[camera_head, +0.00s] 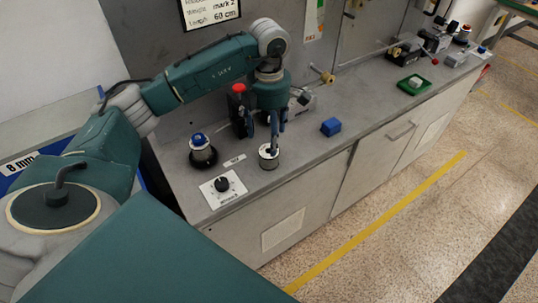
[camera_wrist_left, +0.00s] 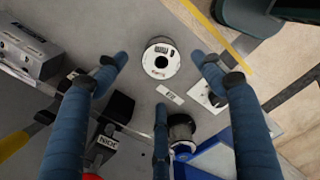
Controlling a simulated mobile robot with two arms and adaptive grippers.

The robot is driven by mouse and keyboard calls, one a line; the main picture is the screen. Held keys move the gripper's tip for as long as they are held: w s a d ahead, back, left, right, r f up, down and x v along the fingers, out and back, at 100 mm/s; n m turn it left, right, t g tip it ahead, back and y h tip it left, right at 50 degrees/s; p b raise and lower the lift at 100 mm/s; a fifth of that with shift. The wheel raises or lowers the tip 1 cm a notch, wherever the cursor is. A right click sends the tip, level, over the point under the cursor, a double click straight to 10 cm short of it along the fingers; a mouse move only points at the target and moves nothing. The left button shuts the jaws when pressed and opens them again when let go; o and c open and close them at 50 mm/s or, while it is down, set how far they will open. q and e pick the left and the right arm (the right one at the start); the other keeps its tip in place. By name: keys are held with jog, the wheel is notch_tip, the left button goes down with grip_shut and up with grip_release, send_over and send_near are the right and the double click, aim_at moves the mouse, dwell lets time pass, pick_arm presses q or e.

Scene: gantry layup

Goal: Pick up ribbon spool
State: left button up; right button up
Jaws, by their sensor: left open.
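A short round spool (camera_head: 268,157) with a white top and a dark centre hole stands upright on the grey counter, near its front edge. It also shows in the left wrist view (camera_wrist_left: 161,60), with dark printing on its top. My left gripper (camera_head: 276,141) is above the spool, fingers pointing down and partly covering it in the head view. In the left wrist view its blue fingers are spread and empty, with the spool showing between the two upper fingertips. Whether any finger touches the spool cannot be told. My right gripper is not in view.
A blue-topped piece on a black base (camera_head: 202,152), a dial plate (camera_head: 222,188) and a small label (camera_head: 234,161) are left of the spool. A black box with a red knob (camera_head: 239,110) stands behind. A blue block (camera_head: 331,127) and green tray (camera_head: 414,85) lie right.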

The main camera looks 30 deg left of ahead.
aim_at(269, 151)
pick_arm(q)
notch_tip(269, 151, down, 6)
jog(key=p, duration=0.2)
jog(key=shift+s+d+p, duration=0.1)
jog(key=shift+s+p, duration=0.05)
jog(key=shift+p, duration=0.15)
jog(key=shift+f, duration=0.6)
jog(key=c, duration=1.6)
jog(key=shift+r, duration=0.1)
jog(key=shift+c, duration=0.2)
